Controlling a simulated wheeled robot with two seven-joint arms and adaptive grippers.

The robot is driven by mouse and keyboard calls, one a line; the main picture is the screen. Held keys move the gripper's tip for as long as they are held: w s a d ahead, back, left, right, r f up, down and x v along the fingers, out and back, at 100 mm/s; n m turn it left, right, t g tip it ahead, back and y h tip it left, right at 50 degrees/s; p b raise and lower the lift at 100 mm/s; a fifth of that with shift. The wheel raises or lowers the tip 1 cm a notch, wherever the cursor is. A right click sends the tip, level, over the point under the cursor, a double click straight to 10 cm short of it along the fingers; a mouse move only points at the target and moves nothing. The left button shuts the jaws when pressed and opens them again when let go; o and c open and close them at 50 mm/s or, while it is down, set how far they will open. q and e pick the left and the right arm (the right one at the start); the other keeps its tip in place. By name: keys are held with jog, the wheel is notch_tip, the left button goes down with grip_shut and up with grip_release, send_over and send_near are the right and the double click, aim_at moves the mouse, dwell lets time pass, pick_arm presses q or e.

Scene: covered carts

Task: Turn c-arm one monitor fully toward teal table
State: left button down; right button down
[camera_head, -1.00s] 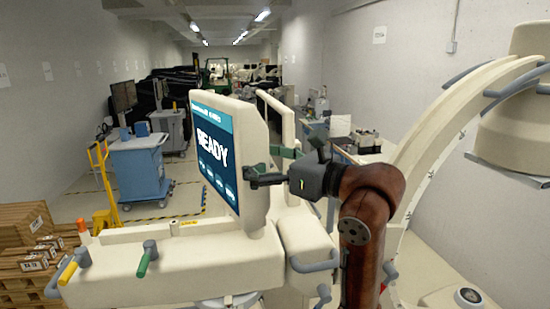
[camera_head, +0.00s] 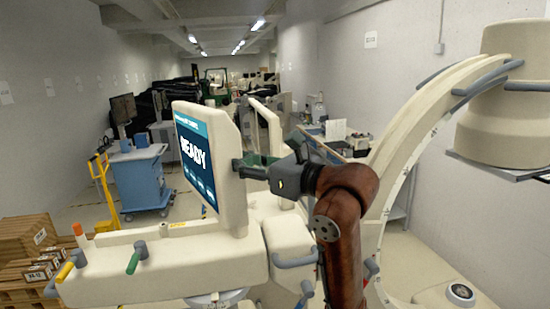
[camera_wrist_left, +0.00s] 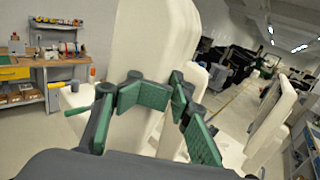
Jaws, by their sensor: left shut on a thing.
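The c-arm monitor (camera_head: 233,165) is a cream panel on a cream console (camera_head: 190,262). Its blue screen (camera_head: 194,158) reads READY and faces left, seen at a slant. My left gripper (camera_head: 244,167) is at the monitor's right edge, shut on it from the right. In the left wrist view the green-padded fingers (camera_wrist_left: 172,92) close on the edge of the cream panel (camera_wrist_left: 150,45), which hides part of the room. My right gripper is in neither view. I cannot tell any table in view as the teal one.
A second upright cream panel (camera_head: 266,125) stands just behind the monitor. The large c-arm arc (camera_head: 420,110) stands to the right. A blue cart (camera_head: 140,180), a yellow hand truck (camera_head: 104,190) and stacked boxes (camera_head: 28,240) are at left. A wooden workbench (camera_wrist_left: 48,64) shows in the wrist view.

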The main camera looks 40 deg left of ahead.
pick_arm(q)
jog(key=shift+s+a+f, duration=0.15)
jog(key=shift+s+a, duration=0.15)
jog(key=shift+a, duration=0.45)
jog(key=shift+s+a, duration=0.1)
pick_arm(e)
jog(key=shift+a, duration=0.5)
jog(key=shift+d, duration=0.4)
